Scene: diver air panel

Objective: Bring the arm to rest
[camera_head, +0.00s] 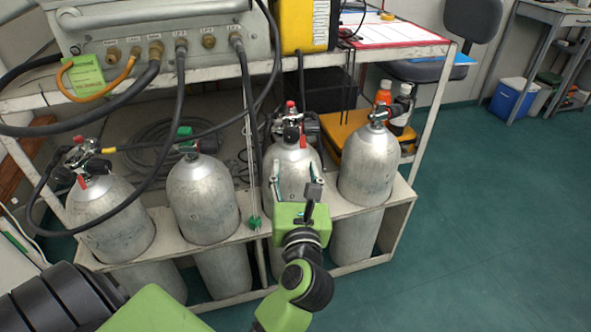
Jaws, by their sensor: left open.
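My left arm comes in from the bottom, and my left gripper (297,182) is open. Its fingers point toward the third silver cylinder (290,160) from the left, and I cannot tell whether they touch it. The gripper's body hides part of that cylinder. Nothing shows between the fingers. My right gripper is not in view.
Other silver cylinders, at far left (108,212), second (202,195) and far right (366,165), stand in a white rack (398,212). Black hoses hang from the grey panel (205,52). Green floor (490,230) lies open at right. A blue cooler (513,98) stands farther back.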

